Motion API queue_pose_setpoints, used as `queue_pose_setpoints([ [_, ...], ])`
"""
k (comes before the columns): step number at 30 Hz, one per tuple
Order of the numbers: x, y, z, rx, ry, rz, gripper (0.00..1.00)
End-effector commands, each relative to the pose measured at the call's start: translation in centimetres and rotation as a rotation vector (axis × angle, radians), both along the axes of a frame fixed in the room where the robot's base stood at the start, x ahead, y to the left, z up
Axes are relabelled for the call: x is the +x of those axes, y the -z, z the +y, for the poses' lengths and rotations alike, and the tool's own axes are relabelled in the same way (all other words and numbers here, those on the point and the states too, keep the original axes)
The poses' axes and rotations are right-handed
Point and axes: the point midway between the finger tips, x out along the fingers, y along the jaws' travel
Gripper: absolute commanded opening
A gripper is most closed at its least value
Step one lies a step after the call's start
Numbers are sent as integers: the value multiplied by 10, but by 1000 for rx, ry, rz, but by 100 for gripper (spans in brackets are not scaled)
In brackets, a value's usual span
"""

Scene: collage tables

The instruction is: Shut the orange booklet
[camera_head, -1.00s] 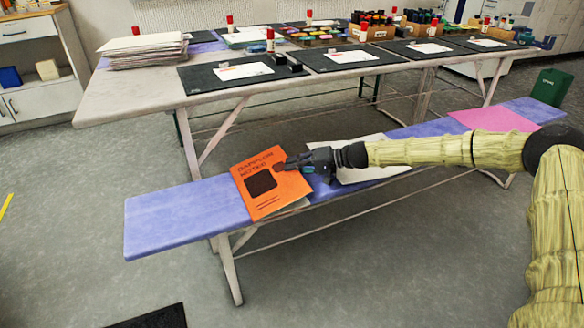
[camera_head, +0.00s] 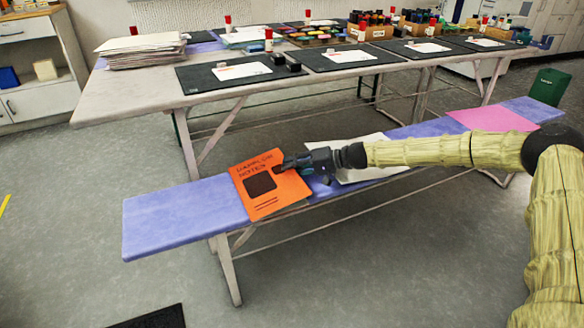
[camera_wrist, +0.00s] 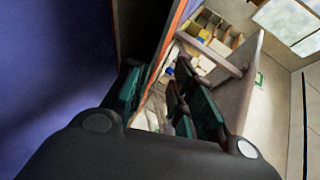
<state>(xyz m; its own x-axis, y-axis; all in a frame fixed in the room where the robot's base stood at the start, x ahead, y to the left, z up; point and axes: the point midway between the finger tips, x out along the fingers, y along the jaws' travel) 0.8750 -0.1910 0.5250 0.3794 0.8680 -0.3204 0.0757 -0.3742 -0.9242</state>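The orange booklet (camera_head: 288,187) lies on the blue bench, its title and dark square facing up toward the head camera. A thin pale strip shows under its lower right edge. How far its cover stands up is hard to tell. My gripper (camera_head: 287,164) is at the booklet's upper right edge, its tip overlapping the cover in the head view. In the wrist view, the fingers of my gripper (camera_wrist: 158,100) stand apart with a gap between them. A dark panel with a thin orange edge (camera_wrist: 170,45) runs down toward that gap; contact is unclear.
The blue bench (camera_head: 170,219) is clear to the left of the booklet. White paper (camera_head: 366,174) lies under my forearm, and a pink sheet (camera_head: 490,119) lies farther right. The work table (camera_head: 130,108) behind carries black mats, paper stacks and paint boxes.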

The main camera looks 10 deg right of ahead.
Motion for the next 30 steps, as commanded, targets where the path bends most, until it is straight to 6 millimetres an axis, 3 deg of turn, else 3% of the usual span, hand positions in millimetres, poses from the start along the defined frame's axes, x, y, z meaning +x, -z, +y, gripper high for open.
queue_pose_setpoints([
  [5, -5, -5, -14, -1, 3, -1, 24],
  [21, -39, -34, -91, 0, 1, -1, 24],
  [30, -45, -38, -103, 0, -1, 0, 24],
])
